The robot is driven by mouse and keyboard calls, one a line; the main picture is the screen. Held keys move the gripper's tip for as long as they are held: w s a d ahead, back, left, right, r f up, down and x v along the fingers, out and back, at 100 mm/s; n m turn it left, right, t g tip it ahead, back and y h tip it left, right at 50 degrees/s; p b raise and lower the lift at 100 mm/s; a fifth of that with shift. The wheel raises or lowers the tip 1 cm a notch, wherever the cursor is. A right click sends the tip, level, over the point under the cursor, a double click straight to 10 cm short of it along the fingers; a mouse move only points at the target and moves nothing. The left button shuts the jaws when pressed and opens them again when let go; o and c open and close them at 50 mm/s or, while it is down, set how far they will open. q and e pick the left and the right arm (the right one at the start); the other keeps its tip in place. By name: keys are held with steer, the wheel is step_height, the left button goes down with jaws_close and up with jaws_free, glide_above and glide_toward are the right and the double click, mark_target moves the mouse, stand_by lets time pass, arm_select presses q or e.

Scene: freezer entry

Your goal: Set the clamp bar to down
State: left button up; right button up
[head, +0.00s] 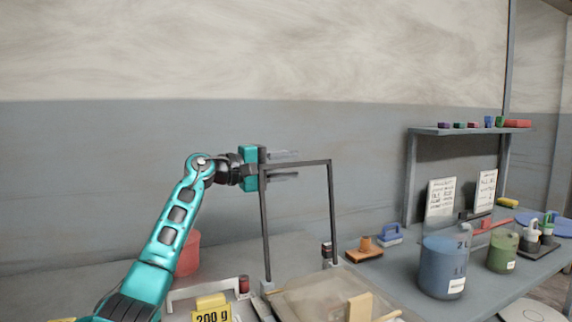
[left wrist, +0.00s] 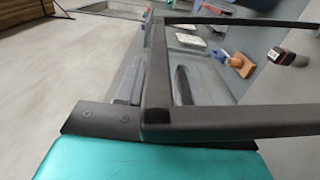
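The clamp bar (head: 332,205) is a dark square-section frame that stands upright in the head view, its two posts rising from the bench and joined by a top crosspiece. My left gripper (head: 283,166) is at the crosspiece's left end, fingers pointing right, one above and one below it. In the left wrist view, a length of the clamp bar (left wrist: 155,85) runs between the two open fingers of my left gripper (left wrist: 156,86), with gaps visible on both sides. I cannot tell whether the bar touches the gripper's palm. My right gripper is not in view.
A yellow "200 g" block (head: 211,310) and a red container (head: 188,254) are near my left arm. A shelf (head: 465,130) is behind.

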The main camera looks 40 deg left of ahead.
arm_select(q)
steer(key=shift+c, duration=0.3)
steer(key=c, duration=0.6)
steer(key=shift+f, duration=0.1)
jaws_close()
steer(key=shift+d+f, duration=0.1)
